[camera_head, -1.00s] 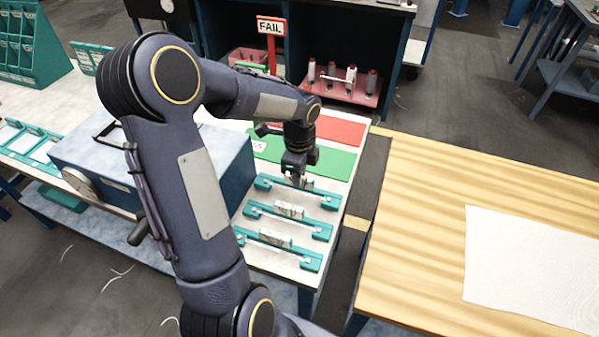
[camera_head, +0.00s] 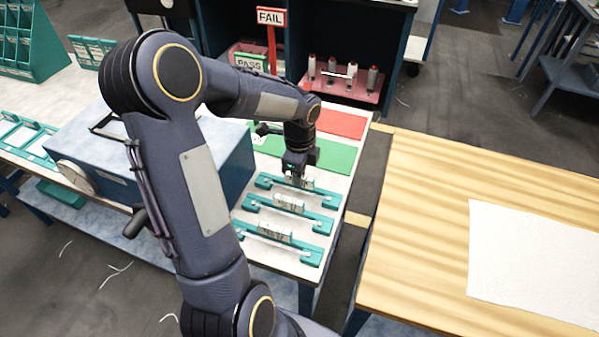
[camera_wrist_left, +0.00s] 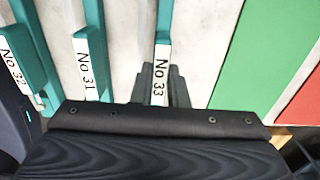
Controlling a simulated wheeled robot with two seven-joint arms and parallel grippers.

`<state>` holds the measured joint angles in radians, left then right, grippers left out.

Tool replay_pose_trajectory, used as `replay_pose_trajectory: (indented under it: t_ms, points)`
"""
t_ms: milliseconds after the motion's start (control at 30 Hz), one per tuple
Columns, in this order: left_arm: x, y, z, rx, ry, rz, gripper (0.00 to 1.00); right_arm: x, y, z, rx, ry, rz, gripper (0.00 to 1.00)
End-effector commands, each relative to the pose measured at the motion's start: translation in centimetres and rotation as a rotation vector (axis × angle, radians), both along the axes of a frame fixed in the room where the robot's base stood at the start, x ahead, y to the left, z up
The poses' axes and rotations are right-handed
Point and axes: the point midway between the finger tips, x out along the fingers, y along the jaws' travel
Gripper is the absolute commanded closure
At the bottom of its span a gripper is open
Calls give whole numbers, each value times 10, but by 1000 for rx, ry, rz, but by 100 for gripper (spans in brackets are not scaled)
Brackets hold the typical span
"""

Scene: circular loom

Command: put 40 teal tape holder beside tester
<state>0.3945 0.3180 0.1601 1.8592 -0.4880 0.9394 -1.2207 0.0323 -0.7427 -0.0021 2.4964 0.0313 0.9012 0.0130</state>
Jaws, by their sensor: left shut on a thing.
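Three teal tape holders lie in a row on the white table: a far one (camera_head: 298,190), a middle one (camera_head: 289,204) and a near one (camera_head: 275,234). In the left wrist view, they carry the labels No 33 (camera_wrist_left: 162,78), No 31 (camera_wrist_left: 85,68) and No 32 (camera_wrist_left: 15,65). No label 40 is legible. My left gripper (camera_head: 298,176) is down at the far holder, shut on the No 33 holder, which appears to rest on the table. The blue box with a dial, likely the tester (camera_head: 232,165), stands left of the holders, partly behind my arm. My right gripper is not in view.
A green mat (camera_head: 335,155) and a red mat (camera_head: 342,123) lie beyond the holders. FAIL (camera_head: 271,17) and PASS (camera_head: 250,64) signs stand behind. A red tray of spools (camera_head: 345,85) is at the back. A wooden table (camera_head: 420,230) stands right, across a gap.

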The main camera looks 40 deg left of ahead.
Motion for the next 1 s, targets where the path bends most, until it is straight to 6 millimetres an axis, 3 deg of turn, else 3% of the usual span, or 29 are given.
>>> replay_pose_trajectory:
  t_ms: [33, 67, 233, 567, 1000]
  points:
    - [0, 0, -2, 0, 0, 0, 100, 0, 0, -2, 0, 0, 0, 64]
    - [0, 0, -1, 0, 0, 0, 84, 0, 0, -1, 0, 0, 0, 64]
    - [0, 0, -1, 0, 0, 0, 61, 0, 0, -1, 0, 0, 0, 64]
    - [0, 0, 2, 0, -1, 0, 61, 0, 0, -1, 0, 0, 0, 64]
    - [1, 0, 68, 1, -3, 0, 61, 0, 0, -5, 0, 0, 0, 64]
